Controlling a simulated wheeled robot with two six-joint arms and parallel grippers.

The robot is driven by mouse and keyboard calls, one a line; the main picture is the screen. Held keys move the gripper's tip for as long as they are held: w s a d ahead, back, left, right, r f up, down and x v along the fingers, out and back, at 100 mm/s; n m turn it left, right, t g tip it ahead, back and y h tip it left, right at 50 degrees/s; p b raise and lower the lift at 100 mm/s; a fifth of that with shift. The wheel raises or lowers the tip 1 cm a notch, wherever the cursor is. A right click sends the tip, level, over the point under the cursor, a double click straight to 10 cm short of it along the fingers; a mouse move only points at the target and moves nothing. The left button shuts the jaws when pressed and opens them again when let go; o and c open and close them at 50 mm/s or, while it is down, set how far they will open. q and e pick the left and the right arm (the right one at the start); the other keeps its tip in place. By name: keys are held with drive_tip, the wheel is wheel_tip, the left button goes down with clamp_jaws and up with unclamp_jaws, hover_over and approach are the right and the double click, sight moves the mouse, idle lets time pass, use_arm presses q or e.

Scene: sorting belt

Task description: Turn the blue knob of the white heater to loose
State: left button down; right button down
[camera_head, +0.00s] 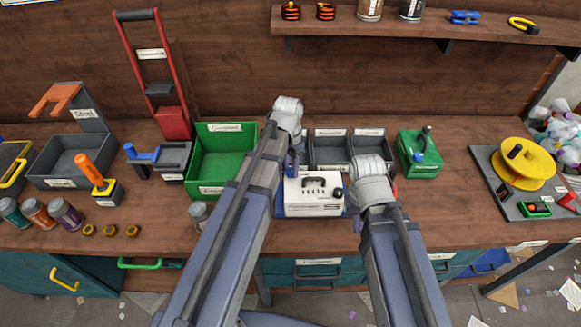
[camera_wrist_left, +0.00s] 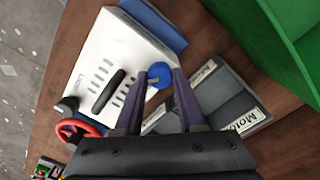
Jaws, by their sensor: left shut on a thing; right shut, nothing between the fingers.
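The white heater (camera_head: 313,202) stands on the bench in the middle of the head view, with a black handle and rows of dark slots on top. It also shows in the left wrist view (camera_wrist_left: 95,52). Its blue knob (camera_wrist_left: 158,76) sits at a corner; in the head view my left gripper hides it. My left gripper (camera_head: 291,164) points down at the heater's back left corner, its two fingers closed around the knob. My right gripper (camera_head: 358,222) is low at the heater's right side, shut and empty, partly hidden by its own wrist.
Grey bins (camera_head: 330,150) stand close behind the heater. A red wheel (camera_wrist_left: 78,130) is beside the heater.

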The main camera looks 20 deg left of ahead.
use_arm(q)
drive_tip(key=n, duration=0.4)
drive_tip(key=shift+n, duration=0.3)
drive_tip(key=n, duration=0.4)
drive_tip(key=shift+n, duration=0.3)
drive_tip(key=n, duration=0.4)
drive_tip(key=shift+s+n+t, duration=0.1)
drive_tip(key=shift+n+t, duration=0.2)
drive_tip(key=shift+n, duration=1.6)
drive_tip(key=c, duration=0.5)
unclamp_jaws()
